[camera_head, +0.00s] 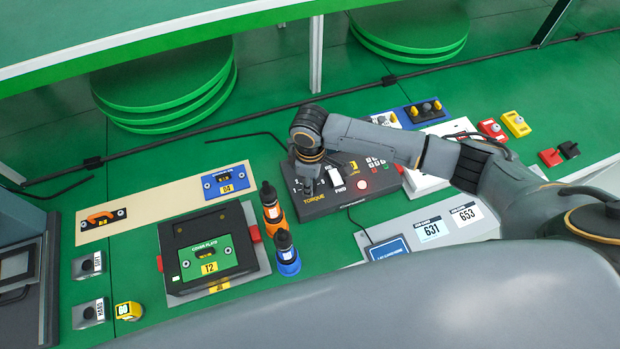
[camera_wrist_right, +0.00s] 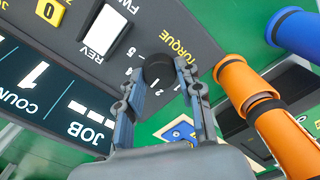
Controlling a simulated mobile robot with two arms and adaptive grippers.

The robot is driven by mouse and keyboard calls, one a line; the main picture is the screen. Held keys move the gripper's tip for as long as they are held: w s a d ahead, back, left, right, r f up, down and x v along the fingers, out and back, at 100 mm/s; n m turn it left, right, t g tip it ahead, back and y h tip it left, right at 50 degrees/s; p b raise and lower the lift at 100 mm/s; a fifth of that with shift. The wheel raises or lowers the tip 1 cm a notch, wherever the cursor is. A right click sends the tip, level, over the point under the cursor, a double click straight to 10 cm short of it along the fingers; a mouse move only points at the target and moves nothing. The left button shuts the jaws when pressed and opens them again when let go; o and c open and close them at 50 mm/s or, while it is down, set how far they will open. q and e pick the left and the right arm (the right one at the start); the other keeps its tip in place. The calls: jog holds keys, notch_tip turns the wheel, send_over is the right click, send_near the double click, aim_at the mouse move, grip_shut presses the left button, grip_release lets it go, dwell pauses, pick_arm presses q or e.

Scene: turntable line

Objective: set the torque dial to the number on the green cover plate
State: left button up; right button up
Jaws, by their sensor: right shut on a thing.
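The green cover plate (camera_head: 205,257) lies in a black fixture (camera_head: 178,284) at the left of the head view. Its yellow label (camera_head: 209,268) seems to read 12 or T2. The dark control box (camera_head: 338,203), marked TORQUE, stands right of it. My right gripper (camera_head: 308,186) points down at the box's left end. In the right wrist view my right gripper (camera_wrist_right: 158,82) is shut on the black torque dial (camera_wrist_right: 158,66). The printed scale shows upside down around the dial. My left gripper is not in view.
An orange bottle-like tool (camera_head: 273,212) and a blue one (camera_head: 287,258) stand between fixture and box. The box also has a white rocker switch (camera_head: 336,177) close to the dial. Number cards (camera_head: 432,229) lie on a grey board at the right.

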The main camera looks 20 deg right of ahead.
jog(key=n+p, duration=0.2)
jog(key=n, duration=0.1)
jog(key=shift+n, duration=0.3)
jog(key=shift+n+p, duration=0.4)
jog(key=shift+n, duration=1.2)
jog(key=o, duration=1.2)
